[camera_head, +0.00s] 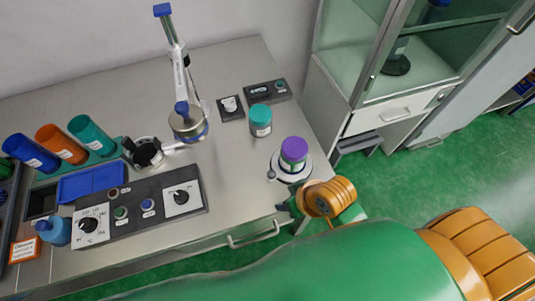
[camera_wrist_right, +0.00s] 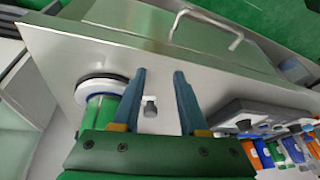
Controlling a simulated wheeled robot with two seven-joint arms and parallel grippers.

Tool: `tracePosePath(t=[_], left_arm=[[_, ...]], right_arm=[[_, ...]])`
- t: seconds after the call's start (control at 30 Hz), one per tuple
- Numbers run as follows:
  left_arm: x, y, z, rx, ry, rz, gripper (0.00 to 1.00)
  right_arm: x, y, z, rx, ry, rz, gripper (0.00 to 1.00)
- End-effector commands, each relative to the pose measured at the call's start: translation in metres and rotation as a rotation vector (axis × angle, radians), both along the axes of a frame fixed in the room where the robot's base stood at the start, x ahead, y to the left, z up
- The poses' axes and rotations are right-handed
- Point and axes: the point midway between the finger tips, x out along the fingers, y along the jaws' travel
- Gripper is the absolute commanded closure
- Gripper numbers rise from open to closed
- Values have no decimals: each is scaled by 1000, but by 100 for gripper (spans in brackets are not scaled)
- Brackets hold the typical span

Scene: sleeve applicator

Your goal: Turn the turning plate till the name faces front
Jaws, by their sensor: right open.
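The turning plate (camera_head: 304,174) is a round pale disc near the table's right edge. A jar (camera_head: 293,153) with a purple lid and green body stands upright on it, with a small pale label patch too small to read. A small grey knob (camera_head: 271,175) sits at the plate's left side; it also shows in the right wrist view (camera_wrist_right: 150,106). There my right gripper (camera_wrist_right: 160,74) is open and empty, its blue-grey fingers on either side of the knob, apart from it as far as I can tell. The jar's green body (camera_wrist_right: 100,110) is left of the fingers. My left gripper is not visible.
A teal-lidded jar (camera_head: 260,121) stands behind the plate. An upright applicator stand (camera_head: 187,124) and a control panel (camera_head: 139,208) are to the left, with several coloured cups beyond. A drawer handle (camera_head: 253,235) sticks out of the table's front. A glass cabinet (camera_head: 418,60) stands right.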

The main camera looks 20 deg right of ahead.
Motion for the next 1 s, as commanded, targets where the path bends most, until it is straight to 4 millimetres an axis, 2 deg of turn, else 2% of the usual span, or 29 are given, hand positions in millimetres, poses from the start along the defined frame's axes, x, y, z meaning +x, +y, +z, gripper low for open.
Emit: tracePosePath(t=[0.3, 0.4, 0.5, 0.57, 0.7, 0.83, 0.93, 1.0], left_arm=[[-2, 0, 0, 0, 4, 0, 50], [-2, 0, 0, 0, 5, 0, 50], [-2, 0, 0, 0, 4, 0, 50], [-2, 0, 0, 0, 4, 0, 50], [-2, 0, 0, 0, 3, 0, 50], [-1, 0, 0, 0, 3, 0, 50], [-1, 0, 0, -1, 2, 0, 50], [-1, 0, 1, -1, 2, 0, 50]], right_arm=[[33, 62, 24, 104, 1, 226, 57], [41, 76, 31, 102, 27, 311, 57], [50, 81, 38, 64, 69, 393, 57], [57, 77, 43, 17, 106, 431, 57], [78, 46, 62, -140, 213, 434, 57], [89, 22, 77, -223, 275, 385, 57], [90, 16, 77, -239, 291, 370, 57], [90, 16, 66, -239, 296, 367, 57]])
